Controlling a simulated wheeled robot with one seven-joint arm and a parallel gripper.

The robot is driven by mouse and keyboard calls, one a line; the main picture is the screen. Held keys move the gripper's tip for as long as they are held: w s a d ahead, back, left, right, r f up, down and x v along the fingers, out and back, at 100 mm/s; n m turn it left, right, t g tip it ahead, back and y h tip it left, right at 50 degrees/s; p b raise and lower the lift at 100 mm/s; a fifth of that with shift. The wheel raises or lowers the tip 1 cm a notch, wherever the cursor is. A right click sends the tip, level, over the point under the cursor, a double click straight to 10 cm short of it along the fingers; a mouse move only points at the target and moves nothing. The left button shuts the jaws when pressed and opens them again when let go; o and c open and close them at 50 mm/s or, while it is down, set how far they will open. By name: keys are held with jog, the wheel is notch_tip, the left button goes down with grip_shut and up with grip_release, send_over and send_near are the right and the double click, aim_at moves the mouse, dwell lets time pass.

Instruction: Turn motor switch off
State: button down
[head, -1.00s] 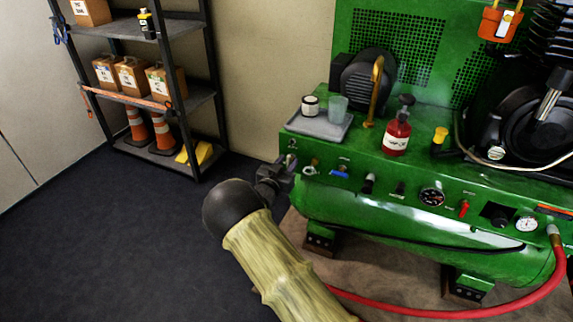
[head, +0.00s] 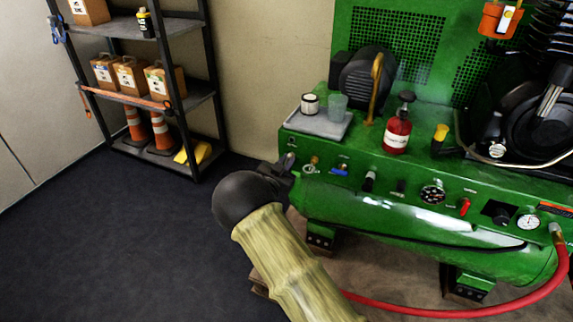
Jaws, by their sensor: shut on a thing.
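The green compressor's control panel (head: 400,180) runs along the front edge of its green top. At the panel's left end is a small metal switch (head: 290,157), which I take as the motor switch; its lever position is too small to tell. My gripper (head: 285,168) is at this switch, with its fingers shut on it. My dark round wrist and padded arm hide the fingers' lower side and part of the panel's left corner.
A grey tray (head: 318,124) sits above. A red hose (head: 480,311) curves below. Open floor lies left.

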jog(key=m+b, duration=0.4)
jog(key=m, duration=0.1)
jog(key=m+b, duration=0.4)
jog(key=m, duration=0.1)
jog(key=m+b, duration=0.5)
jog(key=shift+s+d+f, duration=0.1)
jog(key=shift+d+f, duration=0.1)
jog(key=shift+f, duration=0.2)
jog(key=shift+m, duration=0.3)
jog(key=c, duration=1.5)
grip_release()
jog(key=shift+r, duration=0.1)
jog(key=shift+o, duration=0.2)
jog(key=p+v, duration=0.4)
jog(key=v, duration=1.3)
jog(key=shift+s, duration=0.2)
